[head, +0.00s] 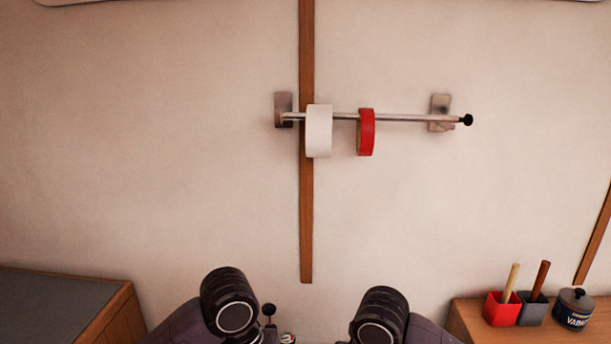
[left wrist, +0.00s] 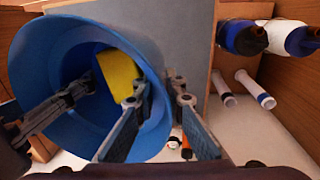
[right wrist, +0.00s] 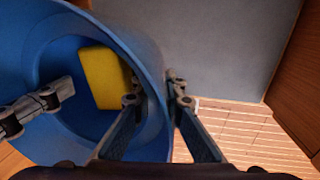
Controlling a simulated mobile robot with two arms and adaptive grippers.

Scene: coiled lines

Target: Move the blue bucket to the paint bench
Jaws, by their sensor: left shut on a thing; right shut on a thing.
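The blue bucket (left wrist: 45,48) fills the left of the left wrist view and also shows at the left of the right wrist view (right wrist: 30,60). A yellow sponge-like block (left wrist: 118,70) lies inside it. My left gripper (left wrist: 160,90) is shut on the bucket's rim, one finger inside and one outside. My right gripper (right wrist: 155,86) is shut on the rim in the same way, on the opposite side. The head view shows my arms at the bottom edge, but not the bucket or the grippers. Which surface is the paint bench, I cannot tell.
A grey-topped wooden bench (head: 60,300) is at left. A wooden surface (head: 463,318) at right carries a red cup (head: 502,310), a grey cup (head: 533,312) and a varnish tin (head: 574,311). A wall rail (head: 405,118) holds white (head: 319,132) and red (head: 366,133) rolls.

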